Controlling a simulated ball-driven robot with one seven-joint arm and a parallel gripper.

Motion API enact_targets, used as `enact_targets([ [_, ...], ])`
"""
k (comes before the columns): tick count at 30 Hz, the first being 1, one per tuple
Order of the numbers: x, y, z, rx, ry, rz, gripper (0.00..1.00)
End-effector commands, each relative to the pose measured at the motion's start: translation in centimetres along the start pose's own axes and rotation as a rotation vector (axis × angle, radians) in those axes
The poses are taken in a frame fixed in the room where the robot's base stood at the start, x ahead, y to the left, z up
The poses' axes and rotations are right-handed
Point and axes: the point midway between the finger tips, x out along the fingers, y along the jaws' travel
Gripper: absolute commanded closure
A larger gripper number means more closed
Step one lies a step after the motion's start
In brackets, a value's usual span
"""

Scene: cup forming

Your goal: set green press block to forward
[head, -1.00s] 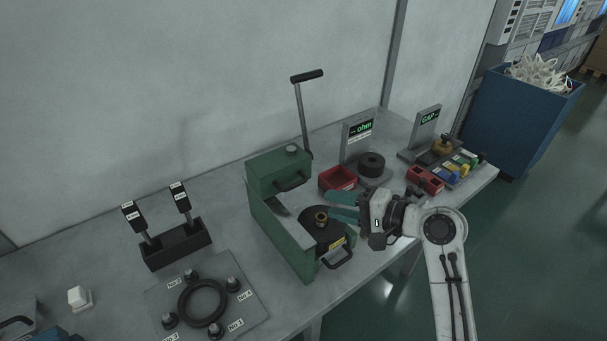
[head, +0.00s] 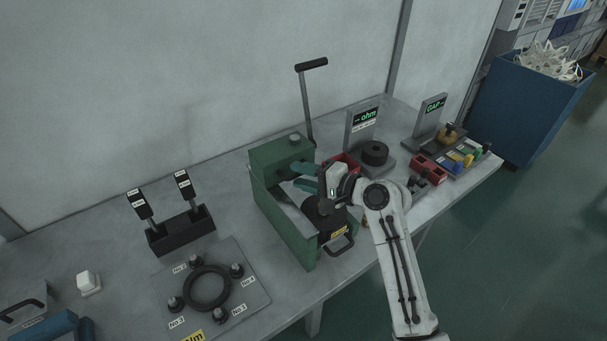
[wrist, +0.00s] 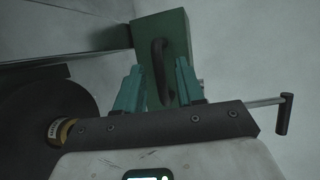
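The green press block (head: 277,160), a green box with a dark handle on its front, sits at the top of the green press frame (head: 285,226). In the wrist view the block (wrist: 176,38) is ahead of the gripper, with its dark handle (wrist: 158,62) between the two teal fingers. My gripper (head: 291,175) is at the front of the block, fingers apart; in the wrist view the gripper (wrist: 160,72) is open around the handle. I cannot tell whether the fingers touch it. The gripper body hides part of the press's round black base.
A tall lever (head: 308,100) rises behind the press. A red bin (head: 344,160), a black roll (head: 374,153) and an ohm display (head: 362,125) stand to the right. A ring plate (head: 248,287) and a black two-handled holder (head: 181,231) are at the left.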

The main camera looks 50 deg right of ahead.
Motion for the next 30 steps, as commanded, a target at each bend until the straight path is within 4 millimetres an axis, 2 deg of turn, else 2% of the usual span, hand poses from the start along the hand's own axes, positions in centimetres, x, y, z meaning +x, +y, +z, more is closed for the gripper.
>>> enact_targets([
  [6, 0.03, 0.02, 0.00, 0.000, 0.000, 0.000, 0.62],
  [18, 0.00, 0.04, 0.00, 0.000, 0.000, 0.001, 1.00],
  [30, -0.02, 0.10, -0.01, 0.001, 0.000, 0.002, 1.00],
])
